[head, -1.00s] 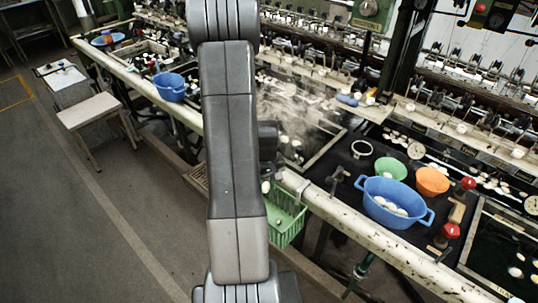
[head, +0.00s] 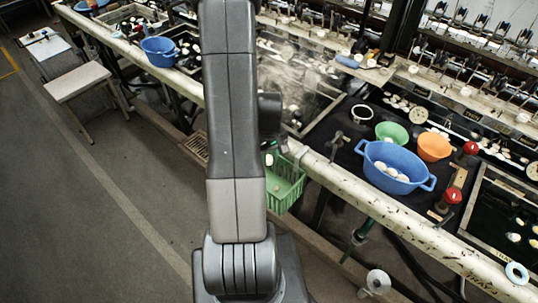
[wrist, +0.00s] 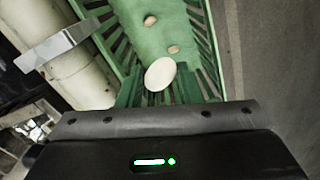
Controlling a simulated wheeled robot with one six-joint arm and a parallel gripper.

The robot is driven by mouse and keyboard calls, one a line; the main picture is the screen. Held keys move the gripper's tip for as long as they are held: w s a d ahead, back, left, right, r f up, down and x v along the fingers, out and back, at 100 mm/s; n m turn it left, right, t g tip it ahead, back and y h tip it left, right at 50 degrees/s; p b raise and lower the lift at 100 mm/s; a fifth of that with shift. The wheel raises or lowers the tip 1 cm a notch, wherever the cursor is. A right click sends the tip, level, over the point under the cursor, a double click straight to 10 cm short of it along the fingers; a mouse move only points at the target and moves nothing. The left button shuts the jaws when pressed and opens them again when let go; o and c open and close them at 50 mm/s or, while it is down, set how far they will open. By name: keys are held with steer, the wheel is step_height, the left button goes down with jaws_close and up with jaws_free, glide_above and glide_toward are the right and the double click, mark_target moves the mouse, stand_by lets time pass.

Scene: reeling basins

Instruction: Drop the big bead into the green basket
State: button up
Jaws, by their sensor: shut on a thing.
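The green basket (head: 287,187) hangs at the front of the long pale rail, partly hidden behind my arm in the head view. In the wrist view its slatted walls and floor (wrist: 190,18) fill the upper middle. The big bead (wrist: 159,74), a cream-white oval, is held by my gripper (wrist: 159,88) in front of the basket's floor; its height above it is hard to judge. It also shows as a small white spot beside my arm (head: 268,160). Two smaller pale pieces (wrist: 151,20) lie in the basket.
The rail (head: 375,195) runs beside the basket, with a metal bracket (wrist: 58,47) on it. A blue basin (head: 395,167) with white pieces, a green bowl (head: 392,132) and an orange bowl (head: 433,147) stand right. A stool (head: 77,81) stands left on open floor.

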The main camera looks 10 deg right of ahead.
steer(key=o, duration=0.7)
steer(key=shift+r, duration=0.15)
step_height(320, 180, up, 14)
steer(key=shift+f+b, duration=0.2)
steer(key=shift+b, duration=0.35)
steer(key=shift+f, duration=0.1)
step_height(320, 180, down, 14)
steer(key=shift+r+p, duration=0.15)
steer(key=shift+p, duration=0.45)
steer(key=shift+r+p, duration=0.4)
steer(key=shift+r, duration=0.3)
